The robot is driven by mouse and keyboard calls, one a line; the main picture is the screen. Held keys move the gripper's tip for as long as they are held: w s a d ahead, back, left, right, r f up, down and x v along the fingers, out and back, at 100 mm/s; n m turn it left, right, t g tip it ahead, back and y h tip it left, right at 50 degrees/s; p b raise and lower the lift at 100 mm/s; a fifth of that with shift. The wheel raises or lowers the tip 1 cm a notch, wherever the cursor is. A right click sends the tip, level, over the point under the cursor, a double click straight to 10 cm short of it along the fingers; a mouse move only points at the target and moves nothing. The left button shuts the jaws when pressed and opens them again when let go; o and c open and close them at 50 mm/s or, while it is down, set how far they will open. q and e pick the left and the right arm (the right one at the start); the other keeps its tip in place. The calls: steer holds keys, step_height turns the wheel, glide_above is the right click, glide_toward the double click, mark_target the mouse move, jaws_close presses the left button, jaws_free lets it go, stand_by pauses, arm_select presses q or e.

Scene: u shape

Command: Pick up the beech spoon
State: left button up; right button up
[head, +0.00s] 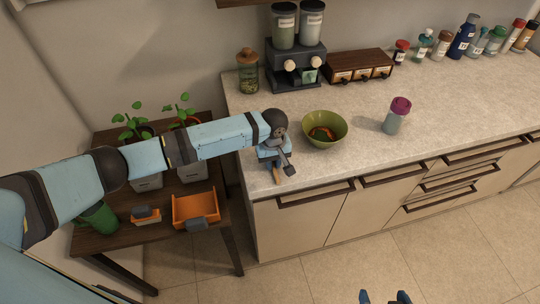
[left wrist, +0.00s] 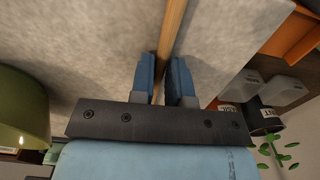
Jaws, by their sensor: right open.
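The beech spoon shows as a thin wooden handle (left wrist: 173,30) in the left wrist view, running away from between my left fingers. In the head view a short wooden piece of it (head: 277,174) shows just below the gripper, near the counter's front left corner. My left gripper (left wrist: 164,58) has its two blue fingers on either side of the handle, with little or no gap, and looks shut on it. It also shows in the head view (head: 276,160). The spoon's bowl cannot be made out. My right gripper (head: 385,297) is open and empty at the bottom edge.
A green bowl (head: 341,132) stands right of my left gripper. A purple-lidded shaker (head: 397,115) stands further right. A coffee machine (head: 296,64), jar (head: 248,72) and drawer box (head: 358,65) line the back. A lower wooden table holds plants and an orange bin (head: 190,207).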

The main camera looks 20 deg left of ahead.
arm_select(q)
jaws_close()
steer(key=shift+r, duration=0.1)
